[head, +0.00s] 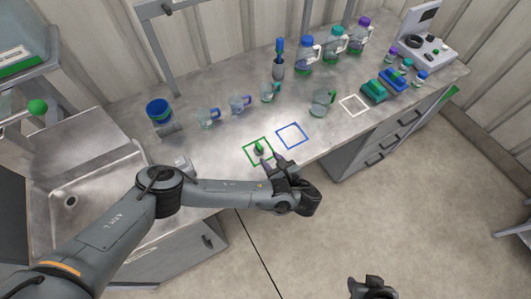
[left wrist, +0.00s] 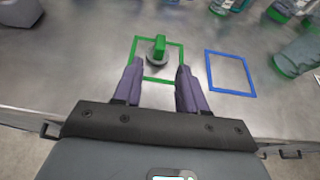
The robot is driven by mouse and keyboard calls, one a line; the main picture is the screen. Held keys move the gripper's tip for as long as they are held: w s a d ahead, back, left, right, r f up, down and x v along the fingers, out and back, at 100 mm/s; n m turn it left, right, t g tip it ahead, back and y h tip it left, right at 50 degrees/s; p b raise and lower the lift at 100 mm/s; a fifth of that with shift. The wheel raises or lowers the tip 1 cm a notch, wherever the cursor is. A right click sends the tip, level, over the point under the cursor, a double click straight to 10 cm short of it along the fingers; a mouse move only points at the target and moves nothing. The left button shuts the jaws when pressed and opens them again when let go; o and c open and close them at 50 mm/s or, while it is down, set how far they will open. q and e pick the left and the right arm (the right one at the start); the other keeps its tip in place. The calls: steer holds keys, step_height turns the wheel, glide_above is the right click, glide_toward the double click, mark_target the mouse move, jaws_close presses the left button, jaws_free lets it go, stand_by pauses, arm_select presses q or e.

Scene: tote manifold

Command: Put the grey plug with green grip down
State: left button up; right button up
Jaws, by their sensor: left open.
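The grey plug with green grip (head: 258,149) stands on the bench inside the green square outline (head: 247,158). In the left wrist view the plug (left wrist: 157,54) shows its green grip on top of a round grey base, within the green outline (left wrist: 181,45). My left gripper (head: 268,160) is open at the near side of the plug. In the left wrist view its two fingers (left wrist: 159,75) are spread, with the plug just beyond and between their tips. I cannot tell whether a finger touches it. My right gripper (head: 372,286) is at the bottom edge, its jaws unclear.
A blue square outline (head: 292,136) lies empty to the right, and a white one (head: 354,105) farther right. Jars and bottles, such as the green-based jar (head: 322,102), stand behind. A sink (head: 75,195) is at the left. The bench's front edge is close.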

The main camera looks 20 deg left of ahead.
arm_select(q)
steer(key=shift+v, duration=2.7)
